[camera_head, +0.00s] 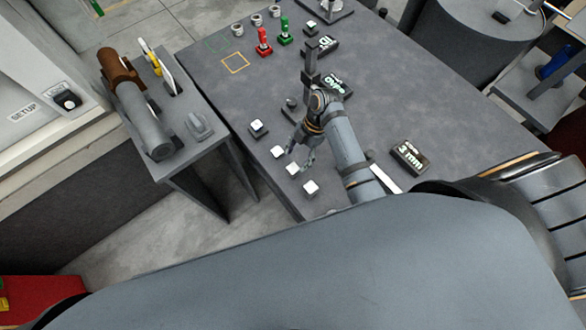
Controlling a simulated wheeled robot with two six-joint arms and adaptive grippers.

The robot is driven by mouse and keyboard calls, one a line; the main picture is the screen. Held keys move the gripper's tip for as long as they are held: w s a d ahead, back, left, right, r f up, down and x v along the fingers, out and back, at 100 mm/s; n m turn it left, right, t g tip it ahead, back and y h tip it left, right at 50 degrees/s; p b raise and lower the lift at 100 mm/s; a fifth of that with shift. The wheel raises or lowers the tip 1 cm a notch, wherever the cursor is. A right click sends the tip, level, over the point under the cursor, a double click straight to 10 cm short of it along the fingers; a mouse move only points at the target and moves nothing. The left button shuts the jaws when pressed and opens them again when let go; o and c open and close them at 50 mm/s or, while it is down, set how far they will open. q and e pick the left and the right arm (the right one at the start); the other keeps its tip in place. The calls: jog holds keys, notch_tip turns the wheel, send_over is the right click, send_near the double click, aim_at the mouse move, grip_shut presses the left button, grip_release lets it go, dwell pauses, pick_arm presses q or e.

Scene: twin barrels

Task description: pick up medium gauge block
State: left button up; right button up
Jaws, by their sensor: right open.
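Three small white-topped blocks lie in a slanted row near the table's front left edge: one at the back (278,152), one in the middle (292,169) and one at the front (310,187). They look alike at this size, so I cannot tell by size which is the medium gauge block. My right gripper (298,159) is open, with its fingers pointing down beside the back and middle blocks. I cannot tell whether it touches either. My left gripper is not in view.
A dark-based block (258,128) stands behind the row. Dark labelled plates, one of them reading 3 (409,156), lie on the grey table (390,90). Red (263,43) and green (284,33) pieces stand at the back. A side bench (190,147) is on the left.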

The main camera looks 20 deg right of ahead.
aim_at(294, 168)
jog(key=p+x, duration=0.1)
jog(key=x, duration=0.4)
jog(key=shift+d+f, duration=0.15)
jog(key=shift+s, duration=0.1)
grip_shut()
